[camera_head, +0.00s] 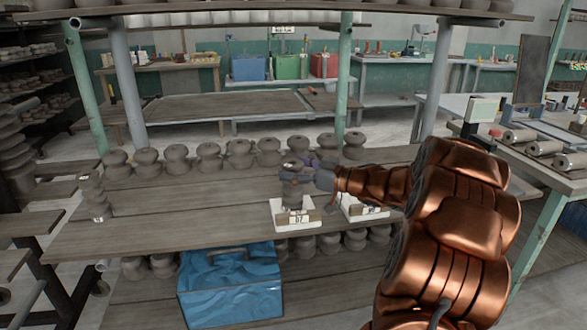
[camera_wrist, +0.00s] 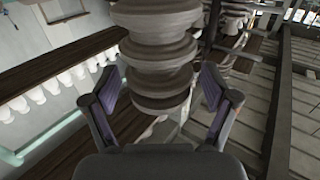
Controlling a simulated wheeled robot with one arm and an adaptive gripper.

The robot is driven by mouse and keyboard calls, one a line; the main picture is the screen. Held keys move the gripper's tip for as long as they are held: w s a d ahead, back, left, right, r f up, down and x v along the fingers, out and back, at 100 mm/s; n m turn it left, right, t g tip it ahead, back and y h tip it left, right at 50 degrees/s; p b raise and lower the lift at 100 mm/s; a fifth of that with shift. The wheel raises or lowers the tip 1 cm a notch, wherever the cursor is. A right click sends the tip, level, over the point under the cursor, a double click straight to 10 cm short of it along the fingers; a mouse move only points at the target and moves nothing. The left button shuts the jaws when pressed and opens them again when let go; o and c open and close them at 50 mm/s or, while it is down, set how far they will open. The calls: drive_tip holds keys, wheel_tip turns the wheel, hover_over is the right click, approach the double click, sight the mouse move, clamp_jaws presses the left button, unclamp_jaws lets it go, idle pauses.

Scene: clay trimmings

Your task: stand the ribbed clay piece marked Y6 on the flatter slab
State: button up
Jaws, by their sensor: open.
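A ribbed clay piece (camera_head: 291,190) stands upright over the left pale slab (camera_head: 283,226); no Y6 mark is readable on it. It fills the wrist view (camera_wrist: 158,50) as stacked grey rings. My gripper (camera_wrist: 163,98) is open, with a finger on either side of the lower rings; gaps show beside them. In the head view my gripper (camera_head: 308,178) is at the piece's upper part, reaching from the right. A second pale slab (camera_head: 352,214) lies just right, partly hidden by my arm. Which slab is flatter is unclear. Another ribbed piece (camera_head: 94,195) stands far left.
A row of rounded clay pieces (camera_head: 208,156) lines the back of the plank shelf (camera_head: 180,232). A blue crate (camera_head: 230,290) sits below in front, beside more clay pieces. A green post (camera_head: 343,80) rises behind my gripper.

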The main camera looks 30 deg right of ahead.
drive_tip(key=shift+r, duration=0.1)
drive_tip(key=shift+s+d, duration=0.1)
drive_tip(key=v, duration=1.1)
drive_tip(key=shift+s+d, duration=0.15)
drive_tip(key=shift+s, duration=0.2)
idle(0.4)
